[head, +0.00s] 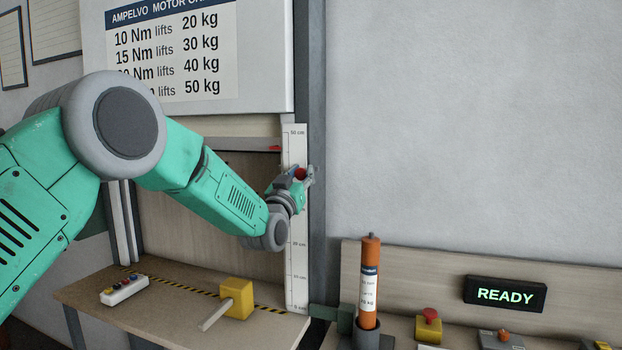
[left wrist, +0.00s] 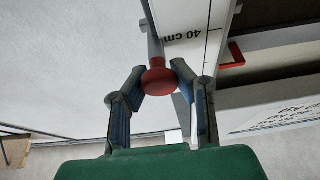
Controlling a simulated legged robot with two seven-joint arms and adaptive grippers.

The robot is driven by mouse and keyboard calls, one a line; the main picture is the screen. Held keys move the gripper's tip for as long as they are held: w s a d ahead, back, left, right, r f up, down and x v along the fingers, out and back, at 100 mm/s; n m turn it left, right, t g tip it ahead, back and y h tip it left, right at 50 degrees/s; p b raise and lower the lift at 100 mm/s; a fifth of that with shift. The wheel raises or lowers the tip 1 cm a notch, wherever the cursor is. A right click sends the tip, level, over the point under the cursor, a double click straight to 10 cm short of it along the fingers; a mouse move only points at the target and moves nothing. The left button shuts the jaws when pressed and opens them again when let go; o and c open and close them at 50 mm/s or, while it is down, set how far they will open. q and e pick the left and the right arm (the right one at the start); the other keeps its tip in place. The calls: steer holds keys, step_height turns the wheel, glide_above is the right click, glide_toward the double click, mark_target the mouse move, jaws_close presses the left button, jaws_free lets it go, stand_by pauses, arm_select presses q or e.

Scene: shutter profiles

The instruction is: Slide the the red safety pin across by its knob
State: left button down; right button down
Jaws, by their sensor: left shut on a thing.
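The red knob (head: 300,173) of the safety pin is at the upright measuring scale, between the 30 and 50 cm marks. My left gripper (head: 303,177) reaches it from the left and is shut on it. In the left wrist view the round red knob (left wrist: 157,77) sits between the two fingertips of the left gripper (left wrist: 158,82), with a grey rod (left wrist: 154,38) behind it, near the 40 cm mark. The rest of the pin is mostly hidden. My right gripper is not in view.
The white scale (head: 297,240) stands beside a grey post (head: 317,100). Below are a bench with a yellow block (head: 237,297) and a button box (head: 124,289). An orange cylinder (head: 369,270) and a READY display (head: 505,294) stand at right. The wall above them is clear.

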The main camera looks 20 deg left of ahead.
arm_select(q)
steer(key=c, duration=1.7)
jaws_free()
steer(key=shift+a+f, duration=0.1)
steer(key=shift+f, duration=0.2)
steer(key=o, duration=0.5)
steer(key=shift+s+a, duration=0.1)
steer(key=shift+a, duration=0.15)
steer(key=shift+a+r, duration=0.1)
steer(key=shift+a, duration=0.3)
steer(key=shift+d, duration=0.15)
steer(key=shift+s+d, duration=0.15)
steer(key=shift+s, duration=0.2)
steer(key=v, duration=1.1)
steer(key=shift+s+a, duration=0.1)
steer(key=shift+a, duration=0.2)
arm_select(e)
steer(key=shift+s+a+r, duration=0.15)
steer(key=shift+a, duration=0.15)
arm_select(q)
steer(key=shift+d, duration=0.1)
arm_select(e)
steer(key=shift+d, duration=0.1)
